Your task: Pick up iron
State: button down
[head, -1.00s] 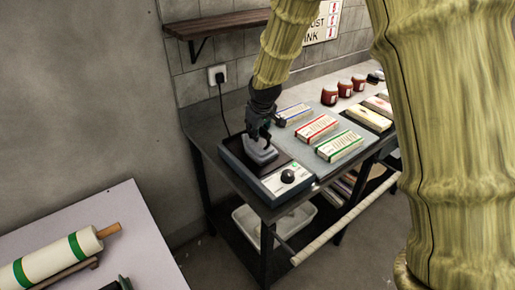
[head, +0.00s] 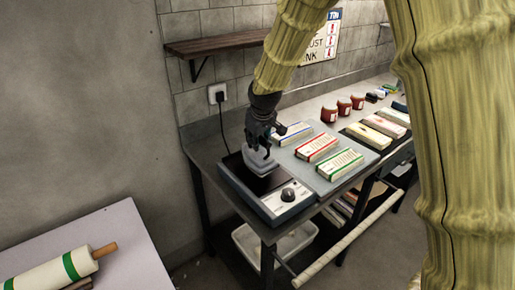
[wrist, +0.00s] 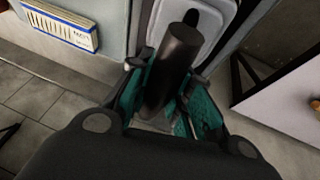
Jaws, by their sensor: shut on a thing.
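The iron (head: 258,161) is a small grey block with a dark handle, at the back part of the hot plate unit (head: 290,207) in the head view. More of the unit's dark top shows in front of it. The iron seems a little above the plate, but the gap is hard to judge. My gripper (head: 263,143) is over the iron and shut on its handle. In the wrist view, the thick dark handle (wrist: 176,62) stands between the teal-lined fingers of my gripper (wrist: 165,88). My gripper hides part of the iron.
Boxes with blue, red (head: 316,147) and green bands lie on a grey mat right of the unit. Red jars (head: 329,114) stand behind. A shelf (head: 215,44) is on the wall above. A pale table (head: 125,235) holds a roller (head: 50,271) at lower left.

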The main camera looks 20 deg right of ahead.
jog(key=shift+s+r, duration=0.2)
jog(key=shift+r, duration=0.15)
jog(key=s+d+r+b, duration=0.1)
jog(key=s+d+b, duration=0.2)
jog(key=s, duration=1.1)
jog(key=shift+s+d+r, duration=0.2)
jog(key=shift+s+d, duration=0.1)
jog(key=shift+d, duration=0.9)
jog(key=c, duration=1.9)
grip_release()
grip_shut()
